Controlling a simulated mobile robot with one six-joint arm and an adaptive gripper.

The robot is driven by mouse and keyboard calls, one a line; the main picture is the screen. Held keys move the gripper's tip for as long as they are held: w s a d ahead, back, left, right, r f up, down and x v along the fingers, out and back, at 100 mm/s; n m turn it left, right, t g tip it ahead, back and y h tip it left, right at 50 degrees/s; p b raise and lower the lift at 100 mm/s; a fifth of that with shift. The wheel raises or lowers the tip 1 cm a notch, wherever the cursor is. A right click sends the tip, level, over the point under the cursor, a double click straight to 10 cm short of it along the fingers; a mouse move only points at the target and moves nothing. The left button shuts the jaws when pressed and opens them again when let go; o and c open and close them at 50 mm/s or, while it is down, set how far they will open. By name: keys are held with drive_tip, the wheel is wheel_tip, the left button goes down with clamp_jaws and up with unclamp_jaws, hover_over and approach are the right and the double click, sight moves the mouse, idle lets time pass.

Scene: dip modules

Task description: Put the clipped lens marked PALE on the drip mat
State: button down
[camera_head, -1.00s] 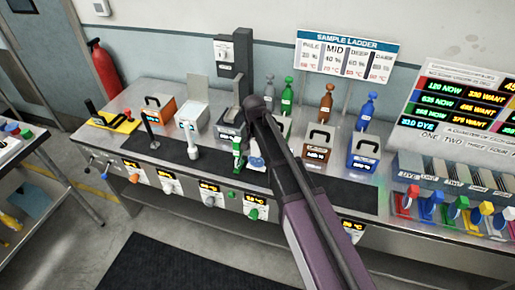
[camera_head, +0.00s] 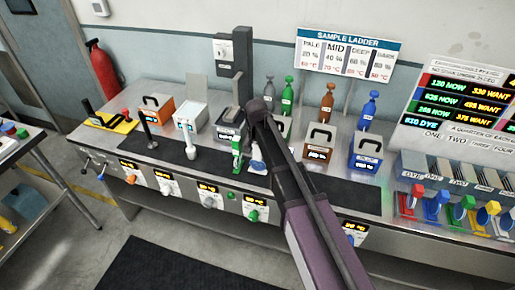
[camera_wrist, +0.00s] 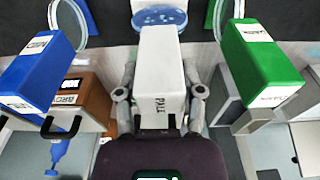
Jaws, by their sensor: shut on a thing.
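In the wrist view my gripper (camera_wrist: 160,102) is shut on a white clip block marked PALE (camera_wrist: 160,70). Its round blue-tinted lens (camera_wrist: 160,17) is at the top of the picture, over a dark surface. In the head view my arm hides the gripper; a pale-blue lens (camera_head: 257,160) shows just left of the arm. A long dark mat (camera_head: 335,192) runs along the bench; I cannot tell for sure that it is the drip mat, or whether the lens touches it.
A green clip (camera_wrist: 262,62) and a blue clip (camera_wrist: 42,65) with ring lenses stand close on either side of the PALE clip. A white clip (camera_head: 190,142) stands further left. Boxes with handles, such as the brown one (camera_head: 318,150), line the bench behind.

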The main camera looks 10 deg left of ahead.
drive_tip(key=shift+f, duration=0.25)
drive_tip(key=shift+c, duration=1.1)
unclamp_jaws()
drive_tip(key=shift+r, duration=0.1)
drive_tip(key=shift+r, duration=0.1)
drive_tip(key=r+p, duration=0.4)
drive_tip(key=s+r+p, duration=0.1)
drive_tip(key=r+p, duration=0.6)
drive_tip(key=r, duration=0.1)
drive_tip(key=shift+s+a+p, duration=0.1)
drive_tip(key=shift+s+p, duration=0.15)
drive_tip(key=shift+p, duration=0.15)
